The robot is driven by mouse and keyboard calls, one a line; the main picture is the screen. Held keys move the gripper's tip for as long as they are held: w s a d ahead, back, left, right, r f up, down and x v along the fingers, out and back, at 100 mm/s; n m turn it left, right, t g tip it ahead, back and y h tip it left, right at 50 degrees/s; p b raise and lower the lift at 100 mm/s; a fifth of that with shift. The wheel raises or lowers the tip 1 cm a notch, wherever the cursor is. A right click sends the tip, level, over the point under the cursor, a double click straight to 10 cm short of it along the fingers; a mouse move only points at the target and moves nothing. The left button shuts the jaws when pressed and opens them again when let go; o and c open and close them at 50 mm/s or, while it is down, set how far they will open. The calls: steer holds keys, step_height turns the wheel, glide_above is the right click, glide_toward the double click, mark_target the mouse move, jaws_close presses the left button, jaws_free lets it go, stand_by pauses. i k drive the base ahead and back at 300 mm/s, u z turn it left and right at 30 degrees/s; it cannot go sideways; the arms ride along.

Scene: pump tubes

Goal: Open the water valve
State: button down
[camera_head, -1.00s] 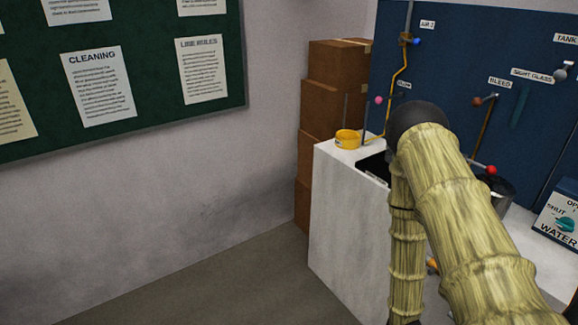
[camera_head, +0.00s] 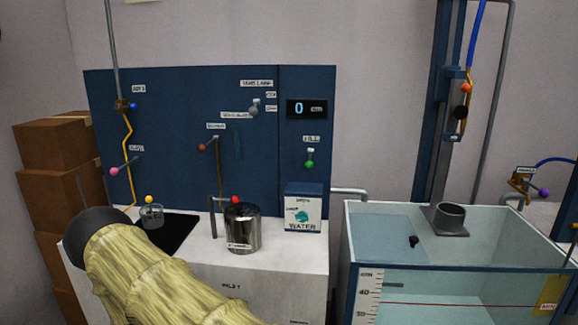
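My arm, in a straw-coloured sleeve with a black joint, crosses the lower left, well left of the valve. My gripper is not in view. Nothing touches the valve.
A steel pot (camera_head: 243,230) stands left of the valve, with a red-knobbed lever (camera_head: 235,199) at its rim. The blue panel (camera_head: 180,95) holds several coloured knobs and a display reading 0. A glass tank (camera_head: 350,215) stands right.

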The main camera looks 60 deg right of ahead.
mark_target(302, 217)
steer(key=z, duration=1.95)
steer(key=k, duration=0.5)
steer(key=i, duration=0.5)
